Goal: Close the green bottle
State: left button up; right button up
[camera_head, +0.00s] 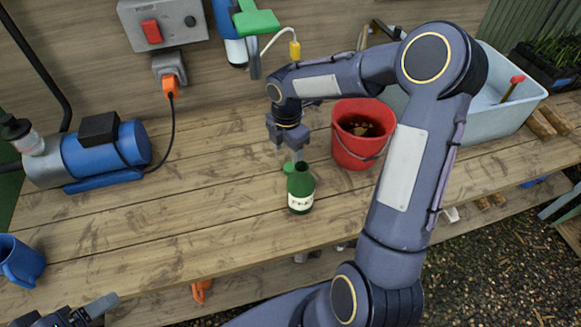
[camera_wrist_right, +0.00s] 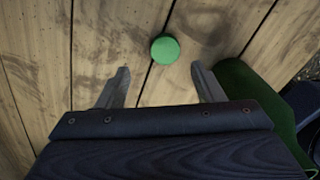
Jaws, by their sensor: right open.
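The green bottle (camera_head: 300,194) stands upright on the wooden bench with its dark mouth uncovered and a pale label on its front. It also shows at the right of the right wrist view (camera_wrist_right: 246,88), partly cut off by my gripper. A round green cap (camera_wrist_right: 165,50) lies on the bench beside the bottle; in the head view it shows just behind the bottle's neck (camera_head: 288,169). My right gripper (camera_head: 289,154) is open and empty, pointing down above the cap, with the cap between and beyond its fingertips (camera_wrist_right: 160,68). My left gripper (camera_head: 84,313) is partly in view at the lower left.
A red bucket (camera_head: 352,150) stands close right of the bottle. A pale blue tub (camera_head: 490,118) is at the back right, and a blue pump (camera_head: 100,150) at the back left. A blue mug (camera_head: 22,262) is at the left edge. The bench left of the bottle is clear.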

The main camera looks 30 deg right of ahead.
aim_at(291, 167)
jog(key=f, duration=0.4)
jog(key=shift+s+d+f, duration=0.15)
jog(key=shift+s+d, duration=0.2)
jog(key=shift+f, duration=0.5)
jog(key=shift+c, duration=0.4)
jog(key=c, duration=1)
